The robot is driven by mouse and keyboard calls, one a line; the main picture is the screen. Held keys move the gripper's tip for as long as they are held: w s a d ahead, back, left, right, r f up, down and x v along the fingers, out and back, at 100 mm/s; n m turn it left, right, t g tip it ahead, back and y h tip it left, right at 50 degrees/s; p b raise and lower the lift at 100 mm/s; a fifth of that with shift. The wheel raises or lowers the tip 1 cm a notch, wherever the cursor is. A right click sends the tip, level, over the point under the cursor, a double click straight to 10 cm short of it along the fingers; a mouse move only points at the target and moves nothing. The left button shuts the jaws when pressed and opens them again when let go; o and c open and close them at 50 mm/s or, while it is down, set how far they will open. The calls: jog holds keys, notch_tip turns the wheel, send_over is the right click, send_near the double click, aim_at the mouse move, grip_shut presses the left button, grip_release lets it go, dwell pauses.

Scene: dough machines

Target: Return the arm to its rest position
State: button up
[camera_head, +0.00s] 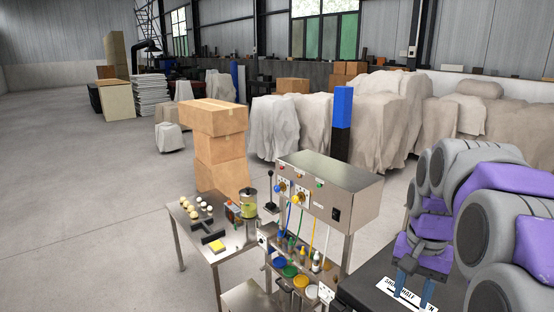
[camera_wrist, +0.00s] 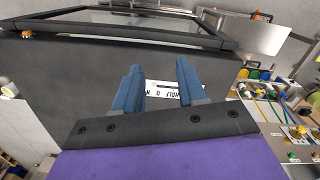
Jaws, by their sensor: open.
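My gripper (camera_head: 413,283) is at the lower right of the head view, beneath the folded grey and purple links of my arm. Its two blue fingers stand apart with nothing between them. In the wrist view the open fingers (camera_wrist: 160,78) point toward a dark flat surface (camera_wrist: 70,75) with a white printed label (camera_wrist: 173,92). The label (camera_head: 406,294) also shows in the head view, partly hidden by the fingers. I cannot tell whether the fingertips touch the surface.
A steel machine (camera_head: 328,190) with a control panel and coloured cables stands left of my arm. A small steel table (camera_head: 215,245) with several small items is further left. Stacked cardboard boxes (camera_head: 215,150) stand behind it. The floor (camera_head: 80,200) at left is clear.

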jog(key=s+a+f+n+b, duration=0.3)
jog(key=s+a+f, duration=0.3)
jog(key=s+f, duration=0.4)
jog(key=s+a+f+n+g+b, duration=0.1)
jog(key=s+a+f+n+b, duration=0.3)
jog(key=s+a+f, duration=0.3)
jog(key=s+f+b, duration=0.1)
jog(key=s+f, duration=0.3)
jog(key=s, duration=0.4)
jog(key=shift+s+b, duration=0.15)
jog(key=shift+b, duration=0.2)
